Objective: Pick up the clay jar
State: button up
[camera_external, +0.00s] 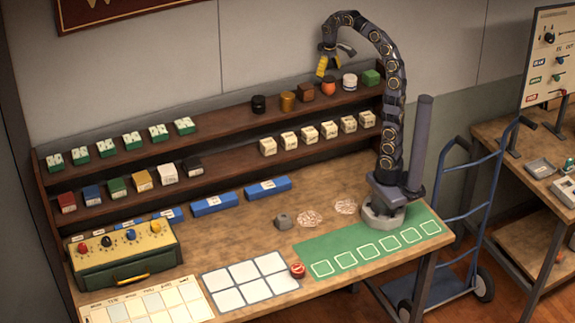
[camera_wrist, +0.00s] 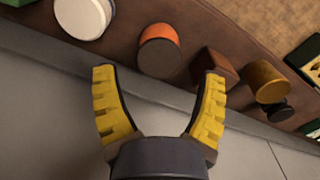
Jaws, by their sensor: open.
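The clay jar (camera_external: 328,86) is a small orange pot standing on the upper shelf of the rack. In the wrist view the jar (camera_wrist: 160,48) is round with an orange side and a darker brown lid or top, and lies ahead of and between my fingertips. My gripper (camera_external: 333,60) is above and close to the jar in the external view. In the wrist view my gripper (camera_wrist: 160,72) has its yellow fingers spread apart with nothing between them. I cannot tell the exact gap to the jar.
A brown wooden box (camera_external: 305,92) and a white pot (camera_external: 349,82) stand close on either side of the jar. A green block (camera_external: 371,77), an amber jar (camera_external: 287,101) and a black jar (camera_external: 258,104) share the shelf. The wall (camera_wrist: 50,125) is close behind.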

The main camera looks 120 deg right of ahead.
aim_at(329, 78)
jog(key=shift+f, duration=3.1)
jog(key=shift+c, duration=0.4)
jog(key=c, duration=0.8)
